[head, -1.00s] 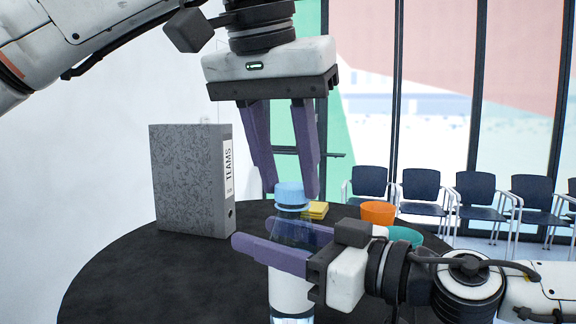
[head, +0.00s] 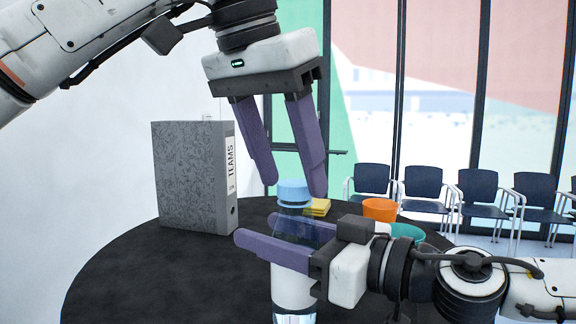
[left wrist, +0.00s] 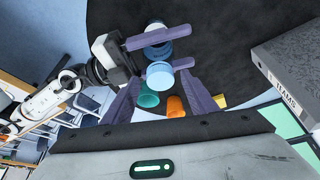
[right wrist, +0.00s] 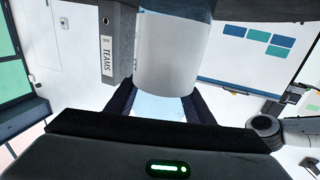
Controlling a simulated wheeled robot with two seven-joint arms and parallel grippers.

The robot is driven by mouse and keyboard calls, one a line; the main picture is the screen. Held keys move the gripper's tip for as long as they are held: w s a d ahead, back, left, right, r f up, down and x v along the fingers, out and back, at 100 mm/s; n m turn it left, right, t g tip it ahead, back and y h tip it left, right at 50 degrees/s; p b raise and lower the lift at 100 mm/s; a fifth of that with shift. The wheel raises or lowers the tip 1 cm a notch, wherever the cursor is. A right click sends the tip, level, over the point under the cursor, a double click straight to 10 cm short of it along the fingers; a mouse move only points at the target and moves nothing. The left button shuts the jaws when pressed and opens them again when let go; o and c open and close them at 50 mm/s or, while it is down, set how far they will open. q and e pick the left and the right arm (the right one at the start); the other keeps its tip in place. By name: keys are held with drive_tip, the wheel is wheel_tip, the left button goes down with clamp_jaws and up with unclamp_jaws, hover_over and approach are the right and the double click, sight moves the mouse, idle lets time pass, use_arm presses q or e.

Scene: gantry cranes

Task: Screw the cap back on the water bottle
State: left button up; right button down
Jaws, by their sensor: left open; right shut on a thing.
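The water bottle (head: 293,291) stands upright, with a clear blue upper part and a white lower part. The light blue cap (head: 293,191) sits on its top; I cannot tell how tightly. My right gripper (head: 256,230) is shut on the bottle's upper body from the right. The bottle's white part also shows in the right wrist view (right wrist: 176,55). My left gripper (head: 292,187) points down above the cap, open and empty, its fingertips around cap height. In the left wrist view, the cap (left wrist: 160,75) lies just beyond and between the fingertips.
A grey "TEAMS" binder (head: 194,177) stands at the left on the round black table (head: 130,270). Yellow notes (head: 318,207), an orange cup (head: 380,210) and a teal cup (head: 407,232) are behind the bottle. Dark blue chairs (head: 422,182) line the window. The table's left front is clear.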

use_arm(q)
wheel_tip(320, 180, up, 4)
drive_tip(key=shift+r, duration=0.2)
drive_tip(key=o, duration=0.5)
drive_tip(key=shift+o, duration=0.2)
drive_tip(key=s+a+r, duration=0.2)
drive_tip(key=s+a, duration=0.6)
drive_tip(key=s, duration=0.2)
drive_tip(key=shift+a+r, duration=0.3)
drive_tip(key=shift+r, duration=0.1)
